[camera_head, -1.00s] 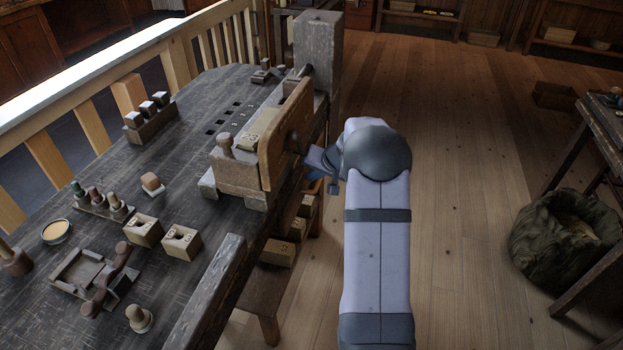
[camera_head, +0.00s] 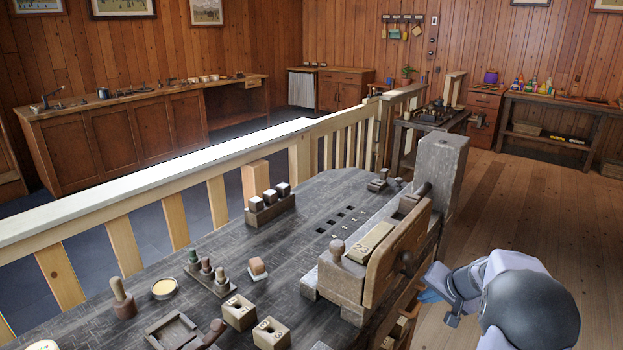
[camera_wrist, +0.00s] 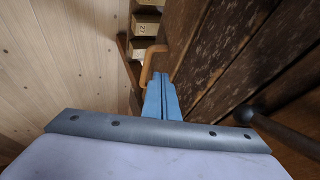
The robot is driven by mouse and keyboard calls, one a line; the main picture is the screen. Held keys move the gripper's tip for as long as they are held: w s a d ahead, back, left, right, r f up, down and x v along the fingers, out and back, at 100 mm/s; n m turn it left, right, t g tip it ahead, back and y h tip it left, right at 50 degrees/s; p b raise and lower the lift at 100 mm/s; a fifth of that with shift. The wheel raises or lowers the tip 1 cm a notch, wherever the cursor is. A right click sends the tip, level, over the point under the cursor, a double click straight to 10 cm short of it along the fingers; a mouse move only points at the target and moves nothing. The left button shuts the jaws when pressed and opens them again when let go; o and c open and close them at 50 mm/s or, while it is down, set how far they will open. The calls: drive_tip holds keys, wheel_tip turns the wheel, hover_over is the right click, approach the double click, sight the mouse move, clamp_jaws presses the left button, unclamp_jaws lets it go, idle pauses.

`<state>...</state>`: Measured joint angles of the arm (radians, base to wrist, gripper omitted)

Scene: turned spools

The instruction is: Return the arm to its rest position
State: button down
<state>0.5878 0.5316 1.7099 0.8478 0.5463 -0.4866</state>
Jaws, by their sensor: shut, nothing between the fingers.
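My arm (camera_head: 530,305) stands at the lower right in the head view, off the bench's right side. My gripper (camera_head: 428,292) reaches left from it, low beside the wooden board (camera_head: 397,262) on the bench's edge. In the wrist view my gripper's two blue fingers (camera_wrist: 162,90) lie together, shut, with nothing between them. They point along a dark, worn wooden face (camera_wrist: 222,60).
The bench (camera_head: 300,235) carries a block marked 23 (camera_head: 374,242), small spools (camera_head: 206,268) and wooden blocks (camera_head: 270,333). A dark knobbed rod (camera_wrist: 275,130) and a curved tan handle (camera_wrist: 150,62) are close to my gripper. Open plank floor (camera_wrist: 60,60) lies to the left in the wrist view.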

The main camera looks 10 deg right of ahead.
drive_tip(key=s+a+f+g, duration=0.3)
drive_tip(key=s+a, duration=0.1)
drive_tip(key=s, duration=0.4)
drive_tip(key=s+a+f+n+g+y, duration=0.1)
drive_tip(key=s+a+f+g, duration=0.15)
drive_tip(key=s, duration=0.55)
drive_tip(key=s+a+f+g, duration=0.2)
drive_tip(key=s+a+f, duration=0.2)
drive_tip(key=s, duration=0.4)
drive_tip(key=s+a+r+n+g+h, duration=0.25)
drive_tip(key=s+a+n, duration=0.25)
drive_tip(key=s+a, duration=0.25)
drive_tip(key=w+a+r+n+t, duration=0.2)
drive_tip(key=a+r+n+t, duration=0.1)
drive_tip(key=a+r, duration=0.15)
wheel_tip(320, 180, up, 16)
drive_tip(key=p, duration=1.6)
drive_tip(key=shift+f, duration=0.25)
